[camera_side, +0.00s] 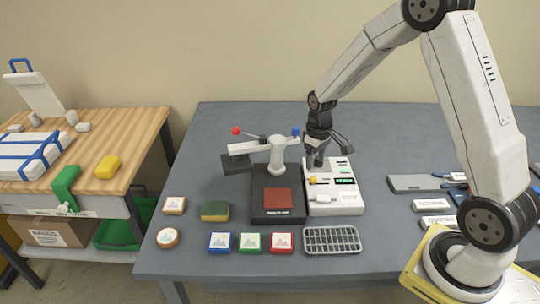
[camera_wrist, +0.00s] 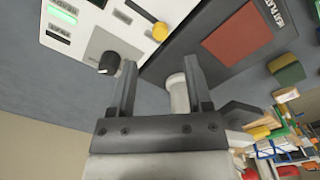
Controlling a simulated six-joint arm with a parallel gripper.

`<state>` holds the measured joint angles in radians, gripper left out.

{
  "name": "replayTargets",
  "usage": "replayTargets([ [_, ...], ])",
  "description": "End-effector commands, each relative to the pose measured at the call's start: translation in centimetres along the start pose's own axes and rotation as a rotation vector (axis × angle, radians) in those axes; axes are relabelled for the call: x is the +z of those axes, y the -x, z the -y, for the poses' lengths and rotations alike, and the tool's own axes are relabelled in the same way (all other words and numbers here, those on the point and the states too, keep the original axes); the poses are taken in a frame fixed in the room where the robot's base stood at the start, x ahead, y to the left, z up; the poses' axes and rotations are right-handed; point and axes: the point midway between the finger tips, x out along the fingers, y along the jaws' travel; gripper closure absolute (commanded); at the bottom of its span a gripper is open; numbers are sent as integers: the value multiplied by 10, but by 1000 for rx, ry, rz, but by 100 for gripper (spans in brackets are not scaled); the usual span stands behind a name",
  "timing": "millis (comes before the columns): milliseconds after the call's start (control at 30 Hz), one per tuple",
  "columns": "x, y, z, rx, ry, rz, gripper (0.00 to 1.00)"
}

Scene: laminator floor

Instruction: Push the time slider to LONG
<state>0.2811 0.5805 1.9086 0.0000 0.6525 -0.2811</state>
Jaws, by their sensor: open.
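The white control box (camera_side: 345,202) stands on the grey table in the side view, with small green displays on its top. A yellow slider knob (camera_side: 313,180) sits near its left edge. In the wrist view the yellow knob (camera_wrist: 160,31) ends a pale lever beside a short slot; a black dial (camera_wrist: 108,62) is nearer the left finger. I cannot read a LONG mark. My gripper (camera_side: 317,160) is over the rear of the box, pointing down. In the wrist view my gripper (camera_wrist: 160,66) is open and empty, with the yellow knob beyond its fingertips, apart from them.
A black press (camera_side: 264,214) with a red pad (camera_side: 278,198) stands directly left of the box; its white post (camera_side: 277,153) and arm rise close to my gripper. A metal rack (camera_side: 331,240) lies in front. Several coloured blocks and a sponge (camera_side: 215,211) lie left.

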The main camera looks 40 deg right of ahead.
Motion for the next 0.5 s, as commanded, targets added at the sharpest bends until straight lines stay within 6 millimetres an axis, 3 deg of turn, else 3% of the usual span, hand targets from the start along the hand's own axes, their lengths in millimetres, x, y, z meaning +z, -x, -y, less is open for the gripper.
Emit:
replayTargets([
  [500, 0, -54, 0, 0, 0, 1, 36],
])
